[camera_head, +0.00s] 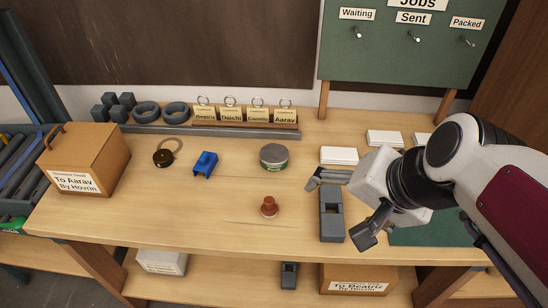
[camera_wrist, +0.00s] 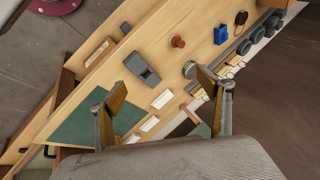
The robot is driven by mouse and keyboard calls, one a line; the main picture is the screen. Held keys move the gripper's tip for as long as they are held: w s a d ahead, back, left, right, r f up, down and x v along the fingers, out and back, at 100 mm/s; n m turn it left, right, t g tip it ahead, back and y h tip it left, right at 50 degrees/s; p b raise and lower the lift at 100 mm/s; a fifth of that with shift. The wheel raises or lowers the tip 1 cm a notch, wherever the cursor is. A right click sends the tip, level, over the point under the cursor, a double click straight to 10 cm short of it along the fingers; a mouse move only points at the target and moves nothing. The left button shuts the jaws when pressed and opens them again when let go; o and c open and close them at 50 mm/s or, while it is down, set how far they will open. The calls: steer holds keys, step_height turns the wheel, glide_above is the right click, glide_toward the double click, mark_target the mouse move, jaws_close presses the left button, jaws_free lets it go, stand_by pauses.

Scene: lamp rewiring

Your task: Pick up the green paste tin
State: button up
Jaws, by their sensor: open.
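The green paste tin (camera_head: 274,157) is a short round tin with a grey lid and a green band low on its side. It stands upright on the workbench, in the middle of the head view. In the wrist view the tin (camera_wrist: 189,69) shows beside my right-hand finger, partly hidden by it. My gripper (camera_head: 340,208) is open and empty, to the right of the tin and apart from it in the head view. In the wrist view its two fingers (camera_wrist: 160,84) are spread wide.
A grey holder (camera_head: 332,218) lies near my gripper. A red-brown knob (camera_head: 269,207), a blue part (camera_head: 205,164) and a dark ring-shaped item (camera_head: 163,158) stand on the bench (camera_head: 120,215). A tag rack (camera_head: 245,116) is behind the tin. A cardboard box (camera_head: 88,160) is at left.

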steer(key=w+a+f+m+y, duration=0.1)
steer(key=w+a+m+y, duration=0.1)
steer(key=w+a+m, duration=0.55)
steer(key=m+t, duration=0.1)
steer(key=m, duration=1.3)
glide_toward(276, 154)
steer(key=shift+w+a+f+y, duration=0.2)
steer(key=shift+a+f, duration=0.1)
steer(key=shift+f, duration=0.1)
steer(key=shift+w+a+f+y, duration=0.2)
steer(key=shift+w+a+f, duration=0.05)
steer(key=shift+f, duration=0.15)
steer(key=shift+w+f+m, duration=0.3)
steer(key=shift+f+m, duration=0.15)
steer(key=shift+x, duration=1.3)
steer(key=shift+f, duration=0.15)
